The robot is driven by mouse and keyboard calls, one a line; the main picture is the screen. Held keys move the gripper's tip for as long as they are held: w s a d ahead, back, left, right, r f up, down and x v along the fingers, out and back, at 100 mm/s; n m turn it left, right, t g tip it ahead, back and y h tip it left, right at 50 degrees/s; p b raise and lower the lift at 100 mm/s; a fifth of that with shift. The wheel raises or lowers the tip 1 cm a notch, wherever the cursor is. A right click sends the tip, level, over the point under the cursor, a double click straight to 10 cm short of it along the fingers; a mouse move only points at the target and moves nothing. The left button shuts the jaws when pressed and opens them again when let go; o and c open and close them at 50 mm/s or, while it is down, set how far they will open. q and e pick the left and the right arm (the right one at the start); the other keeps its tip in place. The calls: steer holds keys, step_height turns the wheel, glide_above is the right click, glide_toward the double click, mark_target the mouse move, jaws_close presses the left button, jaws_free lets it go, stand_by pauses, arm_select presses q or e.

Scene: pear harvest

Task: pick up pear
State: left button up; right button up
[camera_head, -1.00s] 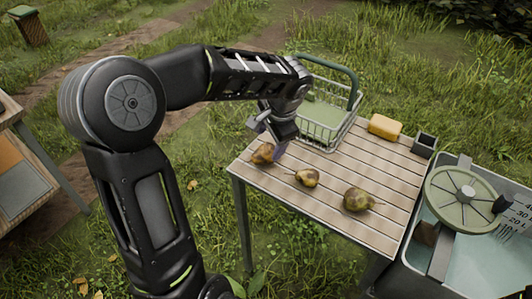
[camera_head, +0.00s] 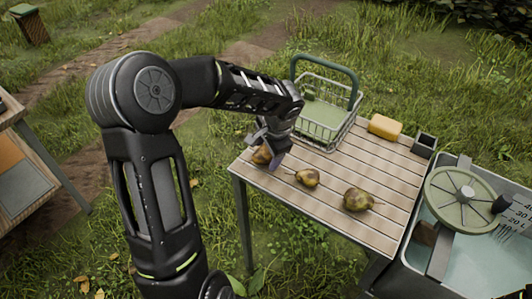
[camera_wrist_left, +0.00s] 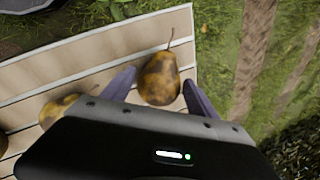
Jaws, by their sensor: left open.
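Three brown-yellow pears lie on a slatted wooden table (camera_head: 335,226). The leftmost pear (camera_head: 261,156) is near the table's left corner and partly hidden by my left gripper (camera_head: 268,150). The middle pear (camera_head: 308,178) and the right pear (camera_head: 358,200) lie apart from it. In the left wrist view my left gripper (camera_wrist_left: 157,92) is open. Its fingers stand on either side of one pear (camera_wrist_left: 158,78), whose stem points up and away. Another pear (camera_wrist_left: 58,110) shows at the left, partly covered by the gripper body. My right gripper is not in view.
A wire basket (camera_head: 345,125) with a green handle stands at the table's back. A yellow block (camera_head: 385,126) and a small dark box (camera_head: 424,145) are at the back right. A water tub (camera_head: 410,262) with a green wheel (camera_head: 462,197) stands right of the table.

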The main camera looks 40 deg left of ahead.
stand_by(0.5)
arm_select(q)
steer(key=c, duration=1.3)
steer(key=shift+r, duration=0.15)
step_height(320, 180, up, 10)
steer(key=shift+f, duration=0.1)
stand_by(0.3)
